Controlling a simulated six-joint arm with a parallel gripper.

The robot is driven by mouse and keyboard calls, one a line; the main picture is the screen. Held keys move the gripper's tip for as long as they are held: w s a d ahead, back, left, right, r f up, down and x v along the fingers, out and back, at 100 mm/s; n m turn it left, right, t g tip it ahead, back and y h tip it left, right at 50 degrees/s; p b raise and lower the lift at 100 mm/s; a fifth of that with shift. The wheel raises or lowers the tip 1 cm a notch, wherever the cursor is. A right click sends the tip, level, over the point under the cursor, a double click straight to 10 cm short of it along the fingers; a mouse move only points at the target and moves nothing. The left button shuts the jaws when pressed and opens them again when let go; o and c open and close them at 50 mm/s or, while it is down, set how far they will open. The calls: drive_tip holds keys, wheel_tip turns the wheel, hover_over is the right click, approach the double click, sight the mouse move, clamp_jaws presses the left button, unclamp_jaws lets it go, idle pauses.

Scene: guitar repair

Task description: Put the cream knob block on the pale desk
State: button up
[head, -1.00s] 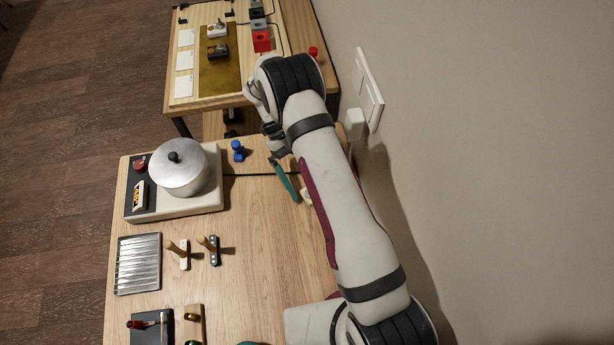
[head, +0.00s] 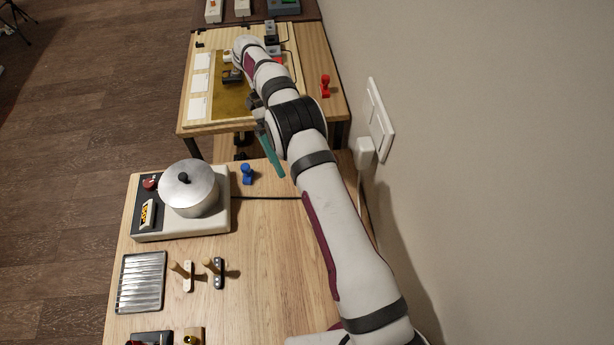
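A small cream block with a knob (head: 228,57) shows at the mustard-coloured mat on the far pale wooden desk (head: 311,56). My arm's wrist end is right beside it and partly hides it. A dark block with a knob (head: 232,77) sits just nearer on the same mat. My gripper is at the far end of the arm, pointing away or down, and its fingers are hidden behind my wrist. I cannot tell whether it touches the cream block.
Red piece (head: 325,86) stands at the far desk's right; white cards (head: 198,107) lie left. A pot (head: 189,187) on a hotplate, blue piece (head: 247,175) and slotted metal tray (head: 142,282) occupy the near table (head: 265,255). The wall and socket (head: 379,118) are close right of my arm.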

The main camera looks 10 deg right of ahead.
drive_tip(key=s+d+r+n+t+y, duration=0.1)
drive_tip(key=s+d+r+n+t, duration=0.1)
drive_tip(key=s+r+n, duration=0.55)
drive_tip(key=s+d+r+n+t+y, duration=0.2)
drive_tip(key=s+d+r+n, duration=0.1)
drive_tip(key=s+r+n, duration=0.4)
drive_tip(key=s+a+f+n+t+y, duration=0.1)
drive_tip(key=s+n+t, duration=0.1)
drive_tip(key=s+n, duration=0.2)
drive_tip(key=s+a+f+n+t+y, duration=0.1)
drive_tip(key=s+f+n, duration=0.1)
drive_tip(key=s+n, duration=0.3)
drive_tip(key=s, duration=0.4)
drive_tip(key=shift+s+t+y, duration=0.3)
drive_tip(key=shift+t, duration=0.1)
